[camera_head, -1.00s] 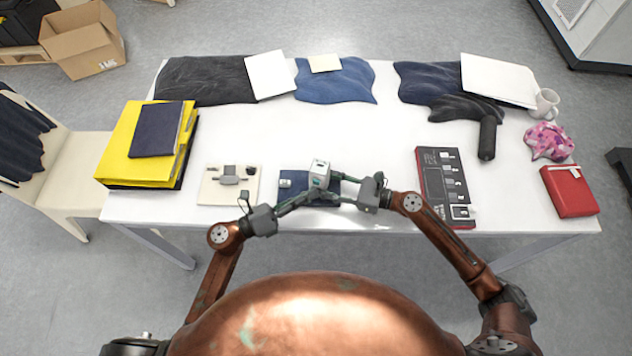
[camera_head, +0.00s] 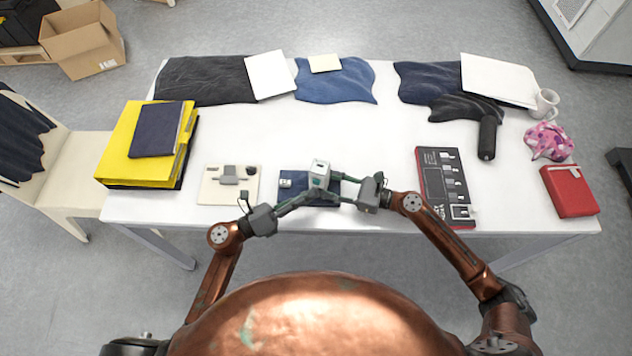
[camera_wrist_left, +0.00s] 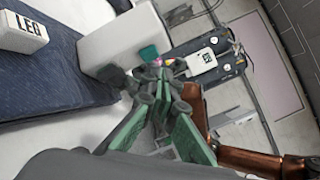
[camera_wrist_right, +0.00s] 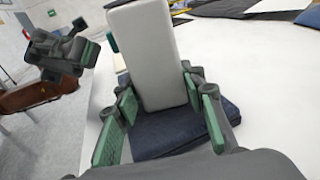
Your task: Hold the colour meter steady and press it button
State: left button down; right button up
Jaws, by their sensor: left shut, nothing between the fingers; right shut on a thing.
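A teal button (camera_wrist_left: 149,53) shows on the meter's side in the left wrist view. My left gripper (camera_head: 307,193) is shut and empty, its tips close to that button side. In the right wrist view, a narrow gap shows between the left gripper (camera_wrist_right: 88,54) and the meter. Whether the tips touch the button I cannot tell.
A beige board with grey parts (camera_head: 214,192) lies left of the cloth, and a black-and-red board (camera_head: 432,183) lies right. A yellow binder (camera_head: 115,160) is at the left edge, a red book (camera_head: 570,192) at the right. The table middle behind the meter is clear.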

pick_arm(q)
jog(key=shift+w, duration=0.15)
jog(key=shift+w+d, duration=0.1)
jog(key=shift+w, duration=0.15)
jog(key=shift+w+d, duration=0.1)
jog(key=shift+w, duration=0.35)
dwell(0.9)
jog(key=shift+s, duration=0.15)
jog(key=shift+s+a, duration=0.2)
jog(key=shift+s, duration=0.55)
jog(key=s, duration=0.2)
jog(key=s+a, duration=0.1)
jog(key=s, duration=0.1)
jog(key=shift+s+a, duration=0.15)
jog(key=shift+s, duration=0.25)
dwell(0.5)
